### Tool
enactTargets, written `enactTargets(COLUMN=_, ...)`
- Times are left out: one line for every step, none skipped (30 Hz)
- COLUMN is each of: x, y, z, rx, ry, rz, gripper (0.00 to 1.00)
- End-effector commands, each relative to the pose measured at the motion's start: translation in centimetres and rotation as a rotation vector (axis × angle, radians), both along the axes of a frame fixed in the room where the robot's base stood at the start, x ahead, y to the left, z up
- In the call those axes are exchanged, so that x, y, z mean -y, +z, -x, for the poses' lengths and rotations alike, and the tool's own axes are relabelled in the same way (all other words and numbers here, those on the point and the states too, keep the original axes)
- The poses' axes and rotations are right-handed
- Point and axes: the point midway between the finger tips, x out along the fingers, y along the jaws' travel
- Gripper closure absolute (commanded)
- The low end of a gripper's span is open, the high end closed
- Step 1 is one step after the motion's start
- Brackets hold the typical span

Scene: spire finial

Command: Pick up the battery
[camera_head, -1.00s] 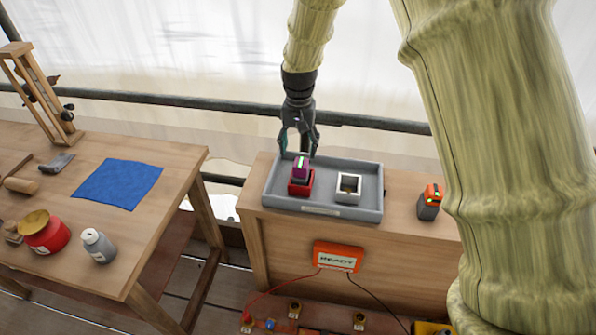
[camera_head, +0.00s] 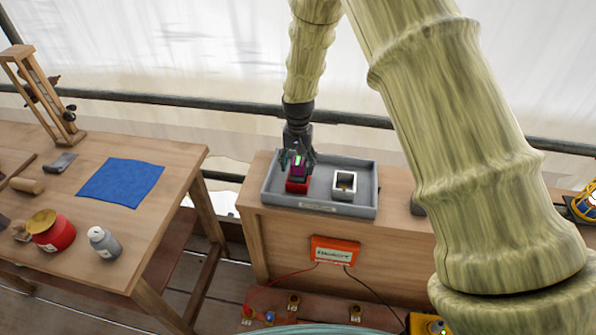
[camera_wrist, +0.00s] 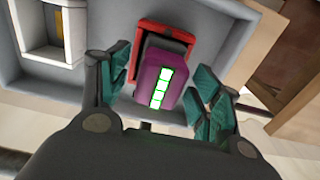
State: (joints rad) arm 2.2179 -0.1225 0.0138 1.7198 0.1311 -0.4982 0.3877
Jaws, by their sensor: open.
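The battery (camera_wrist: 160,82) is a purple block with a lit green-and-white bar on its top. It stands in a red square holder (camera_head: 297,187) in the left part of a grey tray. In the head view the battery (camera_head: 299,168) is partly hidden by my gripper (camera_head: 298,160). In the wrist view my gripper (camera_wrist: 160,95) is open, with teal finger pads on the left and right of the battery and gaps visible beside it. The red holder (camera_wrist: 168,31) shows behind the battery.
The grey tray (camera_head: 325,208) also holds a white square holder (camera_head: 345,186). It sits on a wooden cabinet with an orange box (camera_head: 335,251) on its front.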

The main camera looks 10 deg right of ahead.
Motion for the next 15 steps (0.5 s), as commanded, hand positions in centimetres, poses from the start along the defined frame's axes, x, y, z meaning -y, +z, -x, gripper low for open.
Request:
enactTargets(x=0.00, y=-0.13, z=0.00, rx=0.000, ry=0.000, rz=0.000, gripper=0.36)
enactTargets(x=0.00, y=-0.21, z=-0.01, rx=0.001, ry=0.000, rz=0.000, gripper=0.36)
enactTargets(x=0.00, y=-0.28, z=-0.02, rx=0.001, ry=0.000, rz=0.000, gripper=0.36)
enactTargets(x=0.00, y=-0.31, z=-0.02, rx=0.001, ry=0.000, rz=0.000, gripper=0.36)
enactTargets(x=0.00, y=-0.33, z=-0.03, rx=0.001, ry=0.000, rz=0.000, gripper=0.36)
enactTargets(x=0.00, y=-0.34, z=-0.03, rx=0.001, ry=0.000, rz=0.000, gripper=0.36)
enactTargets(x=0.00, y=-0.34, z=-0.03, rx=0.001, ry=0.000, rz=0.000, gripper=0.36)
enactTargets(x=0.00, y=-0.34, z=-0.03, rx=0.001, ry=0.000, rz=0.000, gripper=0.36)
enactTargets(x=0.00, y=-0.34, z=-0.02, rx=0.001, ry=0.000, rz=0.000, gripper=0.36)
enactTargets(x=0.00, y=-0.34, z=-0.02, rx=0.001, ry=0.000, rz=0.000, gripper=0.39)
enactTargets(x=0.00, y=-0.33, z=-0.02, rx=0.001, ry=0.000, rz=0.000, gripper=0.45)
enactTargets(x=0.00, y=-0.33, z=-0.02, rx=0.001, ry=0.000, rz=0.000, gripper=0.52)
enactTargets(x=0.00, y=-0.33, z=-0.02, rx=0.001, ry=0.000, rz=0.000, gripper=0.58)
enactTargets(x=0.00, y=-0.32, z=-0.02, rx=0.001, ry=0.000, rz=0.000, gripper=0.63)
enactTargets(x=0.00, y=-0.32, z=-0.02, rx=0.001, ry=0.000, rz=0.000, gripper=0.70)
